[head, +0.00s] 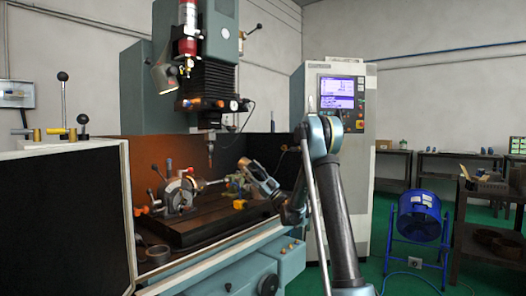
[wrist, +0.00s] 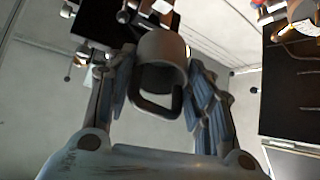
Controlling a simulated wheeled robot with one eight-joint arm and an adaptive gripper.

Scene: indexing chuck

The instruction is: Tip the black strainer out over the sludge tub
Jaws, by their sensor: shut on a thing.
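My gripper (head: 258,178) reaches over the right part of the machine bed in the head view. In the wrist view its two blue-padded fingers (wrist: 160,82) are closed on a grey-brown round cup-like thing (wrist: 162,46) with a dark loop handle (wrist: 150,104) toward the palm. I cannot tell from its colour whether this is the black strainer, and its inside is hidden.
The indexing chuck (head: 180,193) sits on the dark machine table (head: 200,228), left of my gripper. The spindle (head: 210,150) hangs above. A black-sided cabinet (head: 60,225) stands front left, a control cabinet (head: 342,150) behind my arm, and a blue fan (head: 418,217) at right.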

